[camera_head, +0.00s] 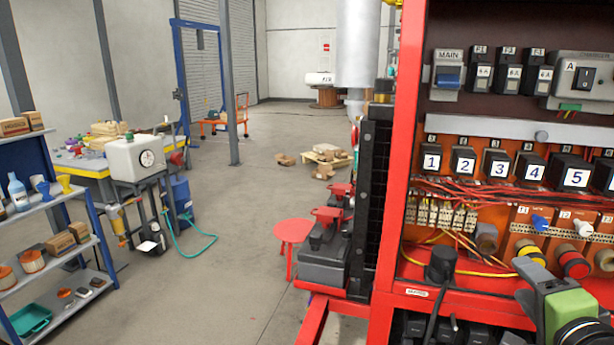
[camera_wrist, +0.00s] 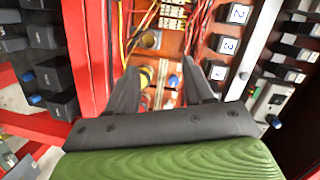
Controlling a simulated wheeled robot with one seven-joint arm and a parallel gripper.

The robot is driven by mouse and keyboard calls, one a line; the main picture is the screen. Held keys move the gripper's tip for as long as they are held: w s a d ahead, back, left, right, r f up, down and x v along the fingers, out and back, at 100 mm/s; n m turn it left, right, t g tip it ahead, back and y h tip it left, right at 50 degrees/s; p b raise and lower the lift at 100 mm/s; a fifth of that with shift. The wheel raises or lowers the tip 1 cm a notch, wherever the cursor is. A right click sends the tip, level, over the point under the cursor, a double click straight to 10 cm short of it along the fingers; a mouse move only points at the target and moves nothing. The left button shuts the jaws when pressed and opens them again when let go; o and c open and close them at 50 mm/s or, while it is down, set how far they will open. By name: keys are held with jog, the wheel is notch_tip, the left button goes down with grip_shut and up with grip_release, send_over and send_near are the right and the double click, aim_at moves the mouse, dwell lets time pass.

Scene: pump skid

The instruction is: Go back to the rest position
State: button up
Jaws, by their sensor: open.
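My gripper (camera_head: 524,281), with a green body and dark fingers, is at the lower right of the head view, in front of the red electrical cabinet (camera_head: 411,130). In the wrist view my gripper (camera_wrist: 162,82) has its two fingers apart, with nothing held between them. The fingers point toward the cabinet's orange back panel (camera_wrist: 178,42), with wires and terminals beyond them. I cannot tell the exact gap to the panel.
Numbered black relays (camera_head: 498,166) and red wiring fill the cabinet above my gripper. A red shelf edge (camera_head: 470,302) runs below. A red stool (camera_head: 293,232) stands left of the cabinet, a shelving unit (camera_head: 62,205) farther left. The floor (camera_head: 225,275) between is mostly clear.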

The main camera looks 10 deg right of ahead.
jog(key=w+a+f+n+g+y+p, duration=0.1)
jog(key=a+f+n+g+y+p, duration=0.15)
jog(key=a+n, duration=0.6)
jog(key=w+a+f+n+g+y+p, duration=0.1)
jog(key=w+a+f+n+g+y, duration=0.2)
jog(key=a, duration=1)
jog(key=s+a+n+g+p, duration=0.1)
jog(key=s+a+n+g, duration=0.1)
jog(key=s, duration=0.4)
jog(key=s+a+n+g+p, duration=0.1)
jog(key=s+a+n+g, duration=0.1)
jog(key=s+n, duration=0.3)
jog(key=shift+s+a+f, duration=0.45)
jog(key=shift+a, duration=0.05)
jog(key=shift+g, duration=0.25)
jog(key=shift+c, duration=0.3)
